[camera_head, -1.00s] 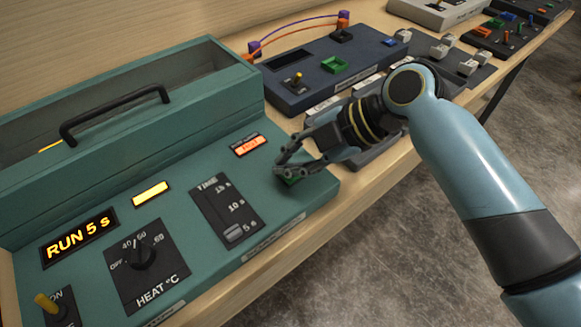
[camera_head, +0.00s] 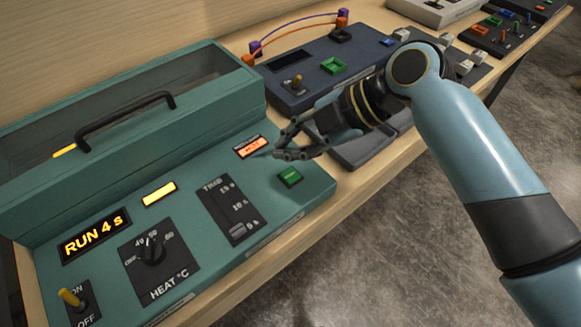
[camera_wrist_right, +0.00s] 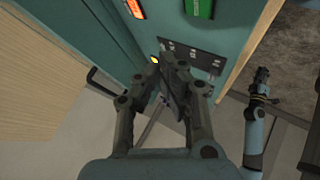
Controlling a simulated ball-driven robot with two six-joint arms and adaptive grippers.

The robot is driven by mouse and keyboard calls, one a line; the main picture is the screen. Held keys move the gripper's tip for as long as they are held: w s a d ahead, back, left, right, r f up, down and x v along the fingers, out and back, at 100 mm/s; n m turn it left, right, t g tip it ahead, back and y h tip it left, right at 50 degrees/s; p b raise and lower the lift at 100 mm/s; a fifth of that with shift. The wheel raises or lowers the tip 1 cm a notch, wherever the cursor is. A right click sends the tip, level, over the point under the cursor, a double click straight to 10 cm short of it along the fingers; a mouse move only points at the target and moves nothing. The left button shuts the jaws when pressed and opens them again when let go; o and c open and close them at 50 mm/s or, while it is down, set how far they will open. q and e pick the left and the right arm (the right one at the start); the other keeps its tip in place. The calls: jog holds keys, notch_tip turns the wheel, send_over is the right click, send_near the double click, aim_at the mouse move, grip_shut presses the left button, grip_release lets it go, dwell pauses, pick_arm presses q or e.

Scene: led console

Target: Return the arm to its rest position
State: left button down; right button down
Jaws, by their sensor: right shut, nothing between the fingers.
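My right gripper (camera_head: 282,153) is in the head view above the right end of the teal console (camera_head: 205,262). It is shut and empty, apart from the green button (camera_head: 290,177), which is now uncovered. In the right wrist view the fingers of the right gripper (camera_wrist_right: 172,75) are together, with the green button (camera_wrist_right: 199,8) at the top. My right arm (camera_head: 480,150) reaches in from the right. An orange lit display (camera_head: 252,147) is beside the fingers. My left gripper is not in the head view.
The console carries a heat knob (camera_head: 152,252), a time slider (camera_head: 237,230), a yellow toggle (camera_head: 70,297) and a lid with a black handle (camera_head: 125,118). A dark blue box (camera_head: 330,65) with cables stands behind. Open floor (camera_head: 400,240) lies at the right.

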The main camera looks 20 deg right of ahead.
dwell(0.7)
jog(key=s+d+r+m+h, duration=0.2)
jog(key=s+d+m+h, duration=0.3)
jog(key=s+d+m, duration=0.4)
jog(key=s+d+r+m+h, duration=0.2)
jog(key=s+d+m+h, duration=0.3)
jog(key=s+m, duration=0.5)
jog(key=s+d+f+m+g+b, duration=0.15)
jog(key=f+b, duration=0.45)
jog(key=f, duration=1.5)
jog(key=d+f+g+b, duration=0.1)
jog(key=d+f+b, duration=0.4)
jog(key=f, duration=1.6)
jog(key=s+a+f+y+b, duration=0.1)
jog(key=s+f+b, duration=0.9)
jog(key=s+f, duration=0.8)
notch_tip(320, 180, down, 4)
jog(key=shift+a+g, duration=0.35)
jog(key=shift+g, duration=0.1)
